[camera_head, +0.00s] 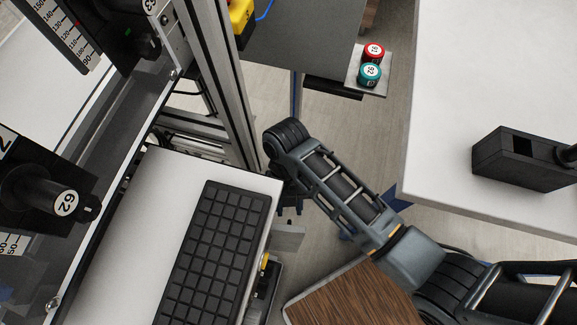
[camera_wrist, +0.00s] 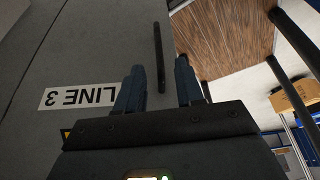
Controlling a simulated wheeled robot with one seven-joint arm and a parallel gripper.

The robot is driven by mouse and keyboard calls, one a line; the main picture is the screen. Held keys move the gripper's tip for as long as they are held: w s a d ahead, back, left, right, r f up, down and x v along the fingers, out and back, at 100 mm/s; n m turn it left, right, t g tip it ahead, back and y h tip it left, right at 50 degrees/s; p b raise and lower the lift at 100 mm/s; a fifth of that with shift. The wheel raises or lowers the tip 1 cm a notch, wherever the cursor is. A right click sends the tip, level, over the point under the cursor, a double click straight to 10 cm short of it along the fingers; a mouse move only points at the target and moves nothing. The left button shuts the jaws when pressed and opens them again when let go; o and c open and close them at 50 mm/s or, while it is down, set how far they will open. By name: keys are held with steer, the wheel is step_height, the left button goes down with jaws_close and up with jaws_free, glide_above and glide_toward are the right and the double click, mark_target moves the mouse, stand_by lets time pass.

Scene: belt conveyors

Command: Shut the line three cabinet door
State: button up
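The grey line three cabinet door (camera_wrist: 85,50) fills the left of the wrist view, with a white "LINE 3" label (camera_wrist: 78,96) that appears upside down. A dark bar handle (camera_wrist: 158,45) runs along the door near its right edge. My gripper (camera_wrist: 159,64) is open, with one finger on each side of the handle in the picture. I cannot tell whether the fingers touch the handle or how far the door stands open. In the head view my arm reaches in from the lower right, and the fingers and door are mostly hidden.
A wooden brown surface (camera_head: 350,297) lies below my arm. A white table (camera_head: 480,120) with a black device (camera_head: 515,158) is at right. A keyboard (camera_head: 215,255) lies at lower left. Red (camera_head: 373,53) and teal (camera_head: 369,75) buttons sit beyond my wrist.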

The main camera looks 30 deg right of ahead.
mark_target(289, 223)
steer(key=shift+n, duration=0.3)
steer(key=shift+x, duration=3.65)
steer(key=shift+s+a+r, duration=0.1)
steer(key=shift+s+a, duration=0.05)
jaws_close()
